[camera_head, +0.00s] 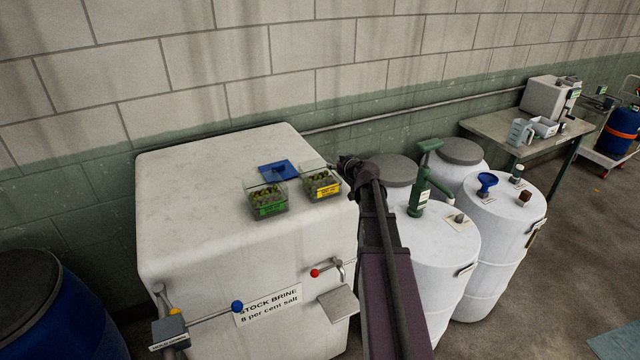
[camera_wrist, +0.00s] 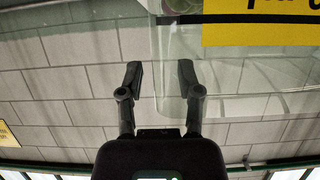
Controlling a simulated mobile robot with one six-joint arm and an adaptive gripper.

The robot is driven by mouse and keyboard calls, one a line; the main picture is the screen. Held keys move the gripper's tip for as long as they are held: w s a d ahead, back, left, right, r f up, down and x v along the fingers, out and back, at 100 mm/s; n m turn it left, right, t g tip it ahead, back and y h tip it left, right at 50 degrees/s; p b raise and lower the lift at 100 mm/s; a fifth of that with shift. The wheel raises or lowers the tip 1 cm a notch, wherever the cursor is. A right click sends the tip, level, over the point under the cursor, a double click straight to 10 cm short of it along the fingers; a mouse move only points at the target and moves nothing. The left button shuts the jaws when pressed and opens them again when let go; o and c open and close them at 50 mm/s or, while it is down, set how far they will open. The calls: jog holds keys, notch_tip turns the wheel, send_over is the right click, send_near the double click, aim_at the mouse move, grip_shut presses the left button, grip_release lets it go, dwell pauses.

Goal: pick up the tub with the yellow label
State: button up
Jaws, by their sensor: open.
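The tub with the yellow label (camera_head: 321,184) is a clear tub with dark green contents. It stands on the right part of the white tank's top. In the wrist view its clear wall and yellow label (camera_wrist: 262,32) fill the upper right, partly cut off by the frame. My gripper (camera_head: 347,165) is at the tub's right side, close to its rim. In the wrist view my gripper (camera_wrist: 160,75) is open, with nothing held. Its right finger overlaps the clear wall in the picture; I cannot tell if they touch.
A similar tub with a green label (camera_head: 267,200) stands just left, with a flat blue item (camera_head: 278,171) behind. The white tank (camera_head: 190,215) has valve handles in front. White drums (camera_head: 440,265) with a green pump (camera_head: 425,185) stand right. The tank top's left is clear.

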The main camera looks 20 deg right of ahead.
dwell(0.3)
grip_shut()
jog(key=shift+r, duration=0.15)
notch_tip(320, 180, up, 3)
jog(key=p, duration=0.3)
jog(key=shift+r+p, duration=0.2)
jog(key=shift+p, duration=0.1)
jog(key=s+a+r+p, duration=0.1)
jog(key=s, duration=1.5)
jog(key=shift+r, duration=0.2)
